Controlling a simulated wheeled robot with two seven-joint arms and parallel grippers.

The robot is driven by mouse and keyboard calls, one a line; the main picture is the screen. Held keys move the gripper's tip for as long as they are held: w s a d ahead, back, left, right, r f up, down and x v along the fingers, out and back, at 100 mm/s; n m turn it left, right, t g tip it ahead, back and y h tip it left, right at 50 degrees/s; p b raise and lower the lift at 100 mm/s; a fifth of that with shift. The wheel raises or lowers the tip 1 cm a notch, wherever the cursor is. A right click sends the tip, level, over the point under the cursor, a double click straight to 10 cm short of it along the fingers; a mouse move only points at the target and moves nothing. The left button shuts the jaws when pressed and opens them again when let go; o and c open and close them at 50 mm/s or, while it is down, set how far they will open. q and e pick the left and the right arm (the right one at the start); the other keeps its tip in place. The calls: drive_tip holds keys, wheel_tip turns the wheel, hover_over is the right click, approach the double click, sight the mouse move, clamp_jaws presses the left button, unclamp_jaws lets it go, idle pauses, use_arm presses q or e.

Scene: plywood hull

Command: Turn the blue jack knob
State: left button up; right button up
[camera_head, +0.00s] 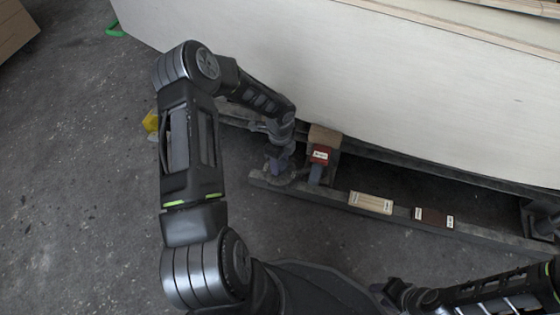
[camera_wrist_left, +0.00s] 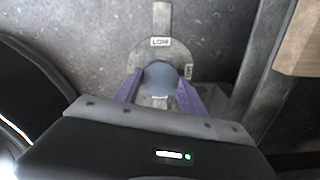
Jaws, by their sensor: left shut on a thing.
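The blue jack knob (camera_wrist_left: 160,75) shows in the left wrist view as a round, dull blue-grey top. It sits between the two purple fingers of my left gripper (camera_wrist_left: 160,92), which is shut on it. Behind the knob is a grey round plate (camera_wrist_left: 176,50) with a "LOW" label at its far edge and another label at its right. In the head view my left gripper (camera_head: 280,163) reaches down to the jack at the left end of a floor beam, and the knob is hidden there. My right arm enters at the lower right; its fingers cannot be made out.
The pale plywood hull (camera_head: 380,85) overhangs behind the jack. A post with a red labelled block (camera_head: 320,154) stands just right of my left gripper. A labelled wood block (camera_head: 371,203) and a dark block (camera_head: 434,217) lie along the beam (camera_head: 480,233). Floor at left is mostly clear.

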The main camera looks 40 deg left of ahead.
use_arm(q)
drive_tip(key=n, duration=0.8)
drive_tip(key=shift+w+n, duration=0.1)
drive_tip(key=shift+n, duration=0.3)
drive_tip(key=n, duration=0.4)
drive_tip(key=shift+n+p, duration=0.3)
drive_tip(key=shift+p, duration=0.1)
drive_tip(key=shift+a+n, duration=0.1)
drive_tip(key=shift+n, duration=2.2)
drive_tip(key=o, duration=1.4)
drive_tip(key=shift+r, duration=0.1)
